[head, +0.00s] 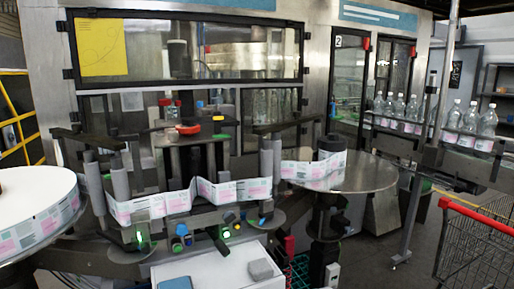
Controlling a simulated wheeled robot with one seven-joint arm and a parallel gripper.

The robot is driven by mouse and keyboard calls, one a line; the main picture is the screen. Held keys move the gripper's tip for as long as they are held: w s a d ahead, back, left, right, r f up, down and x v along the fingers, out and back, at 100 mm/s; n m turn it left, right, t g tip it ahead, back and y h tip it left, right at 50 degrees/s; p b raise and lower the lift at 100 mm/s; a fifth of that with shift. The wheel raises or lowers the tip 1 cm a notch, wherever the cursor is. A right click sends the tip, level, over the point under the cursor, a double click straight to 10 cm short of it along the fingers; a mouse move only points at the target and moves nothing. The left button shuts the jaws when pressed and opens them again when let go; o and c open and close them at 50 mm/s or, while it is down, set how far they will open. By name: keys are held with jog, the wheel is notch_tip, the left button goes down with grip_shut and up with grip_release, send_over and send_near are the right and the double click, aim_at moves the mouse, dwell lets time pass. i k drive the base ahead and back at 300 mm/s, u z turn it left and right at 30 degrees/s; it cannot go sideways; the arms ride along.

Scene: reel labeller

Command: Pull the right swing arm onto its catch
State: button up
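The reel labeller stands in the middle of the head view. A dark bar on the right (284,124), above pale upright rollers (268,165), looks like the right swing arm. It reaches out over the space beside the right reel table. I cannot make out its catch, or whether the arm touches it. A similar dark bar (88,139) sits at the left. The printed label web (200,196) runs around the rollers between the two sides. My gripper is not in view.
A large label reel (32,215) is at the left edge. A round metal table (350,178) carries a smaller reel (318,172). A white cabinet (215,268) stands in front. Bottles on a conveyor (440,140) and a red-handled cart (480,245) are at the right.

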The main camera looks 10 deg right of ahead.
aim_at(276, 142)
jog(key=k, duration=0.4)
jog(key=z, duration=0.95)
jog(key=i, duration=0.9)
jog(key=u, duration=1.7)
